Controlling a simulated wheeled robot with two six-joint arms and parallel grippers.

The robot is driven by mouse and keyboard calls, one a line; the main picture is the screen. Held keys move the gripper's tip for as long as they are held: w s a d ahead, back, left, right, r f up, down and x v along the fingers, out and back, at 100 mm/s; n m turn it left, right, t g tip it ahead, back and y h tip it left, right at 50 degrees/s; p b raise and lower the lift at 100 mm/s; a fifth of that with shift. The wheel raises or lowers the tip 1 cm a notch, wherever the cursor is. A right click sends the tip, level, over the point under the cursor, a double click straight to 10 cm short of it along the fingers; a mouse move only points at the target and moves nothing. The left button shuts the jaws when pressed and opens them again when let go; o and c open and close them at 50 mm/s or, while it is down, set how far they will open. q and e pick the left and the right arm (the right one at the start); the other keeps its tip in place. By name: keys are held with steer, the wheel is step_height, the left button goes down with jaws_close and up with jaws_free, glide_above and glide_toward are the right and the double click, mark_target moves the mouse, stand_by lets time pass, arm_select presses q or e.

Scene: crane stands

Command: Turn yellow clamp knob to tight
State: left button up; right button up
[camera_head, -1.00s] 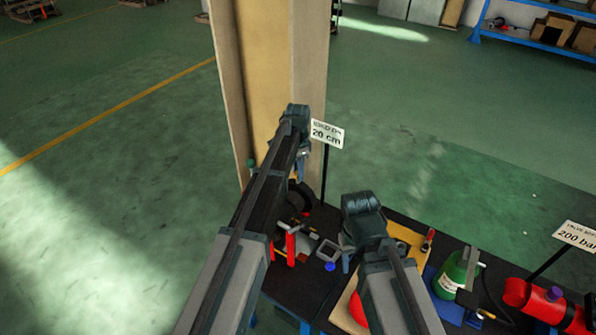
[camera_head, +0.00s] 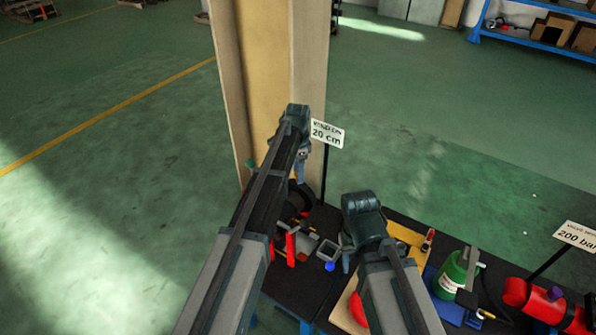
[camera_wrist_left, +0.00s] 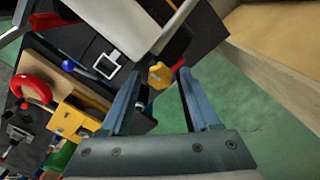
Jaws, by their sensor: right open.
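The yellow clamp knob (camera_wrist_left: 160,75) shows in the left wrist view, beyond and between my left gripper's fingertips. In the head view I cannot make it out behind my left arm. My left gripper (camera_wrist_left: 159,72) is open, with its two blue fingers on either side of the knob in the picture; I cannot tell whether they touch it. It also shows in the head view (camera_head: 301,168), pointing down near the pillar. My right gripper (camera_head: 346,257) hangs over the table's middle, mostly hidden by its own wrist.
The dark table (camera_head: 300,292) holds a red tool (camera_head: 291,247), a grey square frame (camera_head: 328,250), a green bottle (camera_head: 452,274) and a red cylinder (camera_head: 545,301). A "20 cm" sign (camera_head: 327,133) stands close to my left gripper. A beige pillar (camera_head: 268,80) rises behind it.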

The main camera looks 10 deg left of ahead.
stand_by(0.3)
arm_select(q)
step_height(320, 180, up, 14)
steer(key=p, duration=1.4)
steer(key=shift+f, duration=0.15)
